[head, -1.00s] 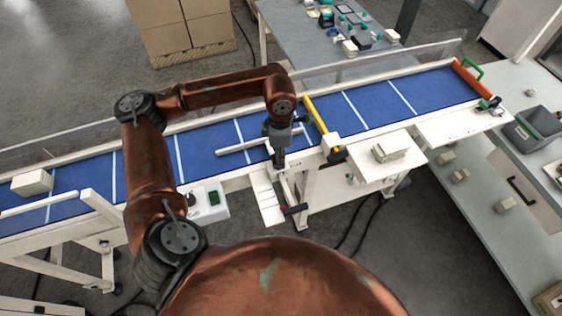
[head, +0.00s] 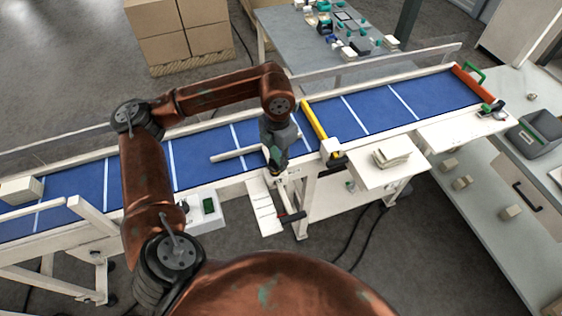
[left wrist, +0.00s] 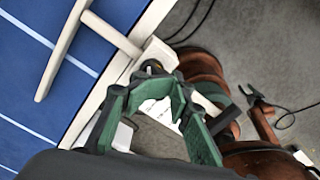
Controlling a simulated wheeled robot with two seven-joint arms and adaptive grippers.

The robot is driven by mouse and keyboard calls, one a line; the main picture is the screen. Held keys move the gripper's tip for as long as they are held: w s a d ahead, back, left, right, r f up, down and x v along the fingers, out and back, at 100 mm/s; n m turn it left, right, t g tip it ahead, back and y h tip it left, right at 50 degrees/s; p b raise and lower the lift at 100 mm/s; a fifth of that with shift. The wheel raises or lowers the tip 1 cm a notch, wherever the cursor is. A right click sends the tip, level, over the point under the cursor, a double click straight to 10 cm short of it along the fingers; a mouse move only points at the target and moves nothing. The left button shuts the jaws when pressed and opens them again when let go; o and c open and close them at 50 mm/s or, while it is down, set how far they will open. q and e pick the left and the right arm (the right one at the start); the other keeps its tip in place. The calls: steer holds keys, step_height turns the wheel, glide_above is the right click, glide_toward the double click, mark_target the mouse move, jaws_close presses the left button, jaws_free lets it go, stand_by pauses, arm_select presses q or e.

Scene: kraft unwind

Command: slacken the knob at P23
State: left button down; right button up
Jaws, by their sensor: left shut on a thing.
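My left gripper (head: 276,168) is at the near edge of the blue conveyor, at the side-guide bracket. In the left wrist view its green-padded fingers (left wrist: 152,80) close around a small dark knob (left wrist: 152,66) at the end of the white guide bar's arm (left wrist: 110,33). The gripper is shut on this knob, and the fingers cover part of it. In the head view the knob is hidden behind the gripper. No P23 label can be read.
The white guide bar (head: 234,154) lies over the blue belt (head: 205,147). A yellow bar (head: 314,117) crosses the belt to the right. A red-and-black handle (head: 291,217) sits below the gripper. A control box with a green display (head: 208,206) stands to the left.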

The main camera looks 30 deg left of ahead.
arm_select(q)
steer(key=shift+s+a+f+n, duration=0.1)
steer(key=shift+a+f+n, duration=0.25)
steer(key=shift+a, duration=0.15)
steer(key=c, duration=2.2)
jaws_free()
steer(key=o, duration=0.3)
steer(key=shift+a+f, duration=0.1)
steer(key=shift+a, duration=0.25)
steer(key=o, duration=0.6)
steer(key=shift+d, duration=0.25)
steer(key=shift+r, duration=0.2)
step_height(320, 180, up, 12)
